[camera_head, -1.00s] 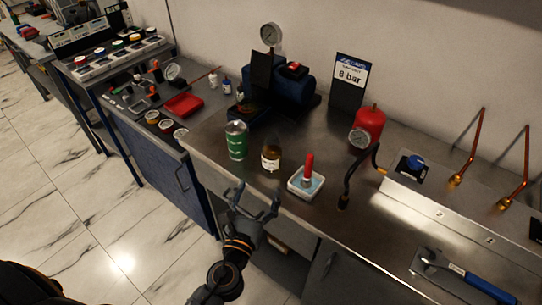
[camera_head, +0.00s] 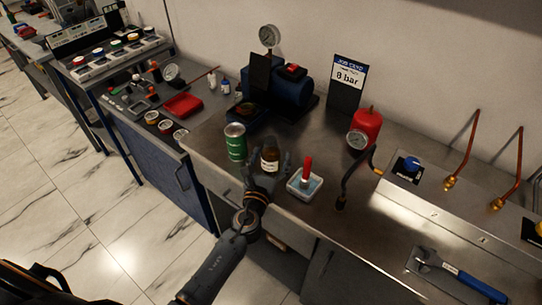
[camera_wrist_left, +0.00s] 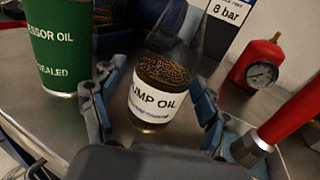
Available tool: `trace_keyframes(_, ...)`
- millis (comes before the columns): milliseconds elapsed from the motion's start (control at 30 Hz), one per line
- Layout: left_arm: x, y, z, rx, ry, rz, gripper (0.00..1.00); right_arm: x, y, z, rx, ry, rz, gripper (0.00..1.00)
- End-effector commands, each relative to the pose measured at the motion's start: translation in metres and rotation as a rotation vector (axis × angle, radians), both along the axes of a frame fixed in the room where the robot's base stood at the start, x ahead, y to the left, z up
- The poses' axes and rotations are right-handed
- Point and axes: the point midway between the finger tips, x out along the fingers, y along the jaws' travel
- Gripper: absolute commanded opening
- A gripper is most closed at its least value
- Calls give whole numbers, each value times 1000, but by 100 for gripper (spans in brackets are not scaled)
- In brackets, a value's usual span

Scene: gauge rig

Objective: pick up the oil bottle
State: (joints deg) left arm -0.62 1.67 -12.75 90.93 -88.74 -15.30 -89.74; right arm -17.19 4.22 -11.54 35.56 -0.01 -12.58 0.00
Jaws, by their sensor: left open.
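The oil bottle (camera_head: 270,157) is a small brown bottle with a white label, upright on the steel bench near its front edge. In the left wrist view the bottle (camera_wrist_left: 158,92) shows a "PUMP OIL" label and sits between the two fingers. My left gripper (camera_head: 268,172) is open around the bottle, one finger on each side. In the left wrist view the fingers of the left gripper (camera_wrist_left: 152,115) stand apart, with a small gap visible beside the bottle. The right gripper is not in view.
A green oil can (camera_head: 235,142) stands close left of the bottle. A white tray (camera_head: 304,187) with a red-handled tool (camera_head: 306,167) is close right. Behind are a blue pump (camera_head: 290,86) and a red tank with a gauge (camera_head: 366,127). A wrench (camera_head: 455,275) lies far right.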

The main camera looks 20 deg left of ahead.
Motion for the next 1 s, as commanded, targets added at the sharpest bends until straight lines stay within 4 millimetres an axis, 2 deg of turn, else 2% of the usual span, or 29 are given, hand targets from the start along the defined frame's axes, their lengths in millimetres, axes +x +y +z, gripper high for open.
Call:
trace_keyframes(167,0,0,0,0,1,0,75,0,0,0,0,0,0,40)
trace_keyframes(500,0,0,0,0,1,0,11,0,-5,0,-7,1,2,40)
trace_keyframes(1000,0,0,7,1,-1,0,11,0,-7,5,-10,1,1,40)
